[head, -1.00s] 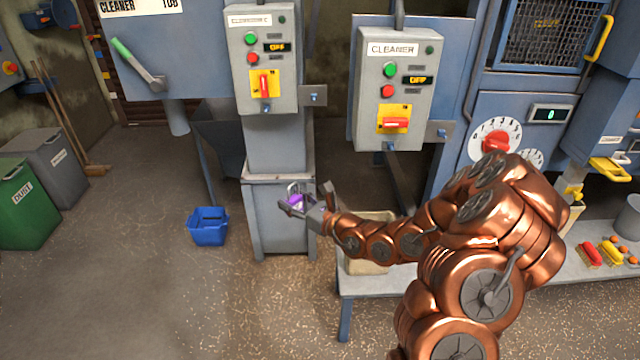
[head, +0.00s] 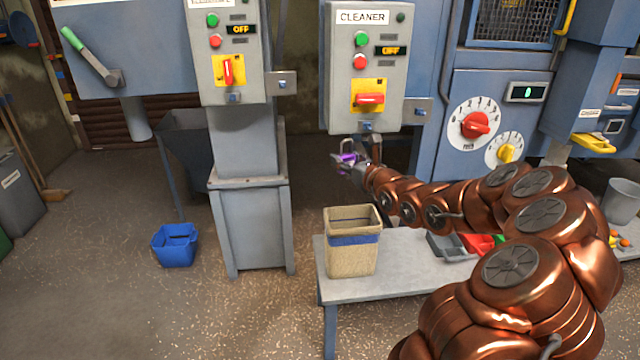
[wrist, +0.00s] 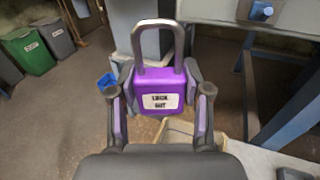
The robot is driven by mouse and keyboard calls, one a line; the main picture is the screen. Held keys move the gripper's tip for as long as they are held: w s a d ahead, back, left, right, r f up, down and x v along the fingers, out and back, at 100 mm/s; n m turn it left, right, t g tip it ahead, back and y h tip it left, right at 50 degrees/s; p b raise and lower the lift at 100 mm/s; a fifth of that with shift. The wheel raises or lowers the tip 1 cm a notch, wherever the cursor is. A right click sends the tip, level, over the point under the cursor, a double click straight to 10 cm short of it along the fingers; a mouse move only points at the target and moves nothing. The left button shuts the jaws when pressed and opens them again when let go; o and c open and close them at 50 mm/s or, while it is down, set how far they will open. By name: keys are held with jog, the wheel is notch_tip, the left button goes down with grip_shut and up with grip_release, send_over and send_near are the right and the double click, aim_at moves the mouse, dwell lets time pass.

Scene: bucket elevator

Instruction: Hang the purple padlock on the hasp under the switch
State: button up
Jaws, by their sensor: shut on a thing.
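The purple padlock (head: 348,158) is in my gripper (head: 352,166), shackle upward, below the lower left of the CLEANER box in the head view. In the wrist view the padlock (wrist: 163,92) faces me upright, with a white label, between the two fingers of my gripper (wrist: 160,95). The CLEANER box (head: 340,90) has a red switch (head: 370,99) on a yellow plate, its handle level. A small blue hasp-like fitting (head: 367,126) is under that switch. A blue fitting (wrist: 261,11) shows upper right in the wrist view, apart from the padlock.
A similar box (head: 205,70) at left has an upright red switch and its own blue fitting. Side brackets (head: 417,112) project from both boxes. Below my arm are a bench (head: 350,288) and a beige bin (head: 350,262). A blue bucket (head: 175,246) is on the floor.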

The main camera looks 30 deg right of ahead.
aim_at(363, 133)
jog(key=w+d+r+m+h+p, duration=0.1)
jog(key=w+d+m+h, duration=0.1)
jog(key=d, duration=0.8)
jog(key=shift+w+r+h+p, duration=0.2)
jog(key=shift+w+h+p, duration=0.25)
jog(key=shift+h, duration=0.15)
dwell(0.3)
jog(key=shift+w, duration=0.2)
dwell(0.7)
jog(key=shift+w+d, duration=0.1)
jog(key=shift+w, duration=0.3)
jog(key=shift+w+d+p, duration=0.25)
jog(key=shift+w+p, duration=0.3)
jog(key=shift+w, duration=0.05)
jog(key=shift+w+d+p, duration=0.2)
jog(key=shift+w+p, duration=0.3)
jog(key=shift+w, duration=0.05)
jog(key=shift+f+b, duration=0.65)
jog(key=shift+f, duration=0.15)
